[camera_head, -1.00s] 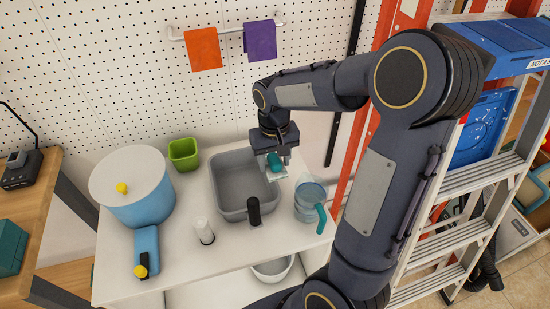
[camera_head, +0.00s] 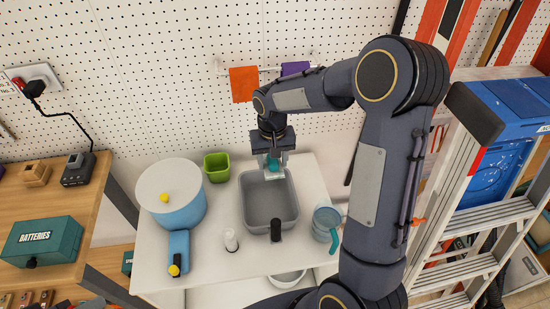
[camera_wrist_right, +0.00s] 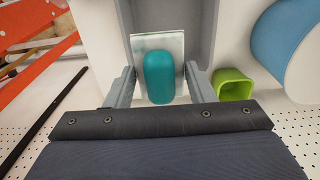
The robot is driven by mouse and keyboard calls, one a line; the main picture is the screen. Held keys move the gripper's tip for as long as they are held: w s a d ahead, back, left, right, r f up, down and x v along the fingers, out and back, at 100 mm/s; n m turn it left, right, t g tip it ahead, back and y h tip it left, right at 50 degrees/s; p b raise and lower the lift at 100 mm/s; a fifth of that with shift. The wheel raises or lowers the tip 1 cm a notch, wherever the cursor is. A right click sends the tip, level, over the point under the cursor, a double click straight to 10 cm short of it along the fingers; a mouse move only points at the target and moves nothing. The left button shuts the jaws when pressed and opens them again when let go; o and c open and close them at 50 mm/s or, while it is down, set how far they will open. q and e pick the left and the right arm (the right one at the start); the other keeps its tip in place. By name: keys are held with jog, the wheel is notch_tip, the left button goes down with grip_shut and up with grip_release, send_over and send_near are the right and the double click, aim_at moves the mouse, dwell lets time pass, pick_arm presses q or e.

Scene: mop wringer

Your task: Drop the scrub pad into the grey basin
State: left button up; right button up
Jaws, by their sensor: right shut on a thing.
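The scrub pad, a teal handle on a pale flat pad (camera_wrist_right: 158,78), is between the fingers of my right gripper (camera_wrist_right: 160,86). In the head view the pad (camera_head: 272,163) shows as a small teal patch between the fingers. The right gripper (camera_head: 272,168) points down and is shut on the pad, over the far end of the grey basin (camera_head: 247,206). Its height above the basin is hard to tell. The visible basin floor looks empty. Part of the basin's far rim is hidden behind the gripper. My left gripper is not in view.
A green cup (camera_head: 216,168) and a blue pot with white lid (camera_head: 185,208) stand left of the basin. A white bottle (camera_head: 231,241) and a black-handled thing (camera_head: 276,230) are at its front. A clear blue jug (camera_head: 326,218) stands right. A pegboard rises behind.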

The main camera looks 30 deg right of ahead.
aim_at(273, 170)
notch_tip(273, 170, down, 4)
jog(key=b, duration=0.2)
jog(key=shift+f+b, duration=0.2)
jog(key=shift+b, duration=0.15)
jog(key=o, duration=1)
jog(key=shift+o, duration=0.2)
jog(key=shift+r, duration=0.1)
notch_tip(273, 170, up, 7)
jog(key=shift+r, duration=0.35)
